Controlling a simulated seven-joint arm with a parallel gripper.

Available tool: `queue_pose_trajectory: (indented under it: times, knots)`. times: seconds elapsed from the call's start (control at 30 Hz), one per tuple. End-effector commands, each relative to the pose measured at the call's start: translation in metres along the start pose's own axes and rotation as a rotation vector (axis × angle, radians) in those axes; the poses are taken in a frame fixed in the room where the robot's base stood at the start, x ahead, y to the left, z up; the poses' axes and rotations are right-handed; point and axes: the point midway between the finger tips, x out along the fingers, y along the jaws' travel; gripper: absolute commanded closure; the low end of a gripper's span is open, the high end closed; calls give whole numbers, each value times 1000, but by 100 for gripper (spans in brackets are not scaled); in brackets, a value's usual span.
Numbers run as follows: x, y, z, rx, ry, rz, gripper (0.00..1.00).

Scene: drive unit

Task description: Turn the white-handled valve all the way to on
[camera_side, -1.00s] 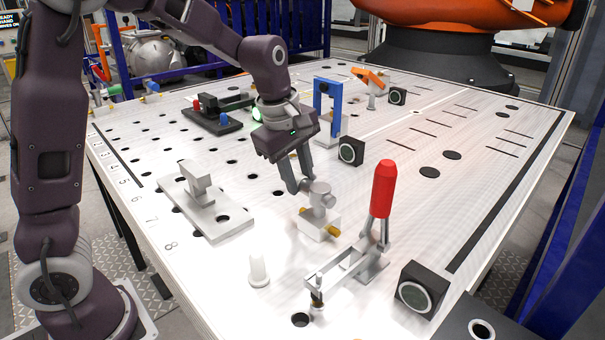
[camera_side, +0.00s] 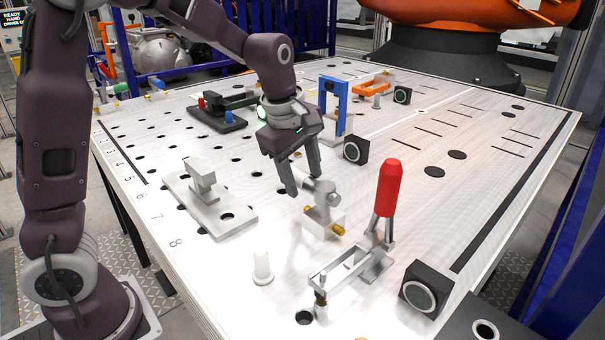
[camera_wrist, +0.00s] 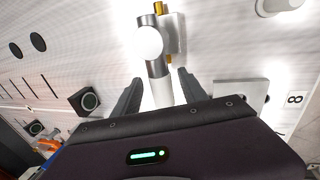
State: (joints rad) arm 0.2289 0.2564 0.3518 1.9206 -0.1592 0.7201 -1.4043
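The white-handled valve (camera_side: 324,216) stands on the table near the middle of the side view, a pale body with brass ends. In the wrist view the valve (camera_wrist: 148,42) is at the top centre, and its pale handle (camera_wrist: 162,92) points down toward my gripper. My gripper (camera_side: 305,184) is low beside the valve with its fingers spread. In the wrist view the handle end lies between the two fingers (camera_wrist: 158,92), with gaps on both sides; whether either finger touches it I cannot tell.
A red-handled toggle clamp (camera_side: 388,190) stands right of the valve. A white peg (camera_side: 262,267) and a black box with a round face (camera_side: 426,288) are in front. A grey plate with a block (camera_side: 207,205) is left. A blue frame (camera_side: 334,98) and an orange-handled part (camera_side: 374,84) are behind.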

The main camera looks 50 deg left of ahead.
Motion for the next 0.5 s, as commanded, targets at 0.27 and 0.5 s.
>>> queue_pose_trajectory:
  times: [0.27,0.5]
  knots:
    - [-20,1,0,2,0,4,50]
    - [-64,1,0,1,0,3,50]
